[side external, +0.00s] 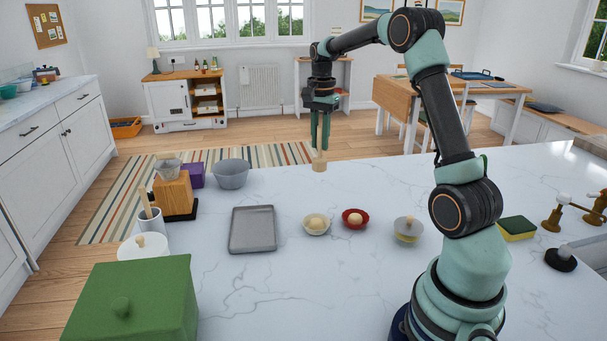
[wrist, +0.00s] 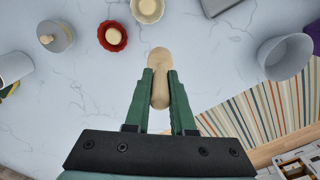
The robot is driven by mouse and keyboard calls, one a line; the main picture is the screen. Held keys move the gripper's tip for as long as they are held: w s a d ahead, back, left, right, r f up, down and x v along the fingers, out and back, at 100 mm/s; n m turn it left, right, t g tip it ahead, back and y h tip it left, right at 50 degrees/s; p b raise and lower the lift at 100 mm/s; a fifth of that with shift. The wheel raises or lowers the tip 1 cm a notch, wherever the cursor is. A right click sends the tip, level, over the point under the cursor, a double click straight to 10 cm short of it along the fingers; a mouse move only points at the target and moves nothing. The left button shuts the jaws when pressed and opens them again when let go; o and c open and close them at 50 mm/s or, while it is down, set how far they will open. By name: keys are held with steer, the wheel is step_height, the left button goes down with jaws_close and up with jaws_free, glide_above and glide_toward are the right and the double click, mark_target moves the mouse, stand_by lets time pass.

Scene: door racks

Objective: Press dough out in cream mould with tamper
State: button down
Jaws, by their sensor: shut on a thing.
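My gripper (side external: 319,146) is shut on the wooden tamper (side external: 319,163), above the counter's far edge. In the wrist view my green fingers (wrist: 160,76) close on the tamper's handle, and its round end (wrist: 159,57) points away from me. The cream mould (side external: 306,228) sits on the counter, nearer the front than the tamper, with a pale ball of dough (side external: 316,222) in it. In the wrist view the cream mould (wrist: 150,17) is partly cut off at the top edge. The tamper is apart from it.
A red mould (side external: 346,221) with a pale ball stands beside the cream one. A grey-topped dish (side external: 408,226) is farther right. A grey tray (side external: 252,246), grey bowl (side external: 231,177) and wooden block (side external: 173,192) stand left. The counter between tamper and moulds is clear.

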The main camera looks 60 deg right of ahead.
steer(key=shift+s+a+f, duration=0.65)
steer(key=shift+a+f, duration=0.65)
steer(key=shift+f, duration=0.35)
steer(key=shift+s+a+f, duration=0.65)
steer(key=shift+a+f, duration=0.6)
steer(key=shift+f, duration=0.45)
steer(key=shift+s+a+f, duration=0.65)
steer(key=shift+a+f, duration=0.65)
steer(key=shift+f, duration=0.35)
steer(key=shift+f, duration=0.1)
steer(key=shift+f, duration=0.9)
steer(key=shift+r, duration=0.85)
steer(key=shift+f, duration=0.1)
steer(key=shift+f, duration=1.1)
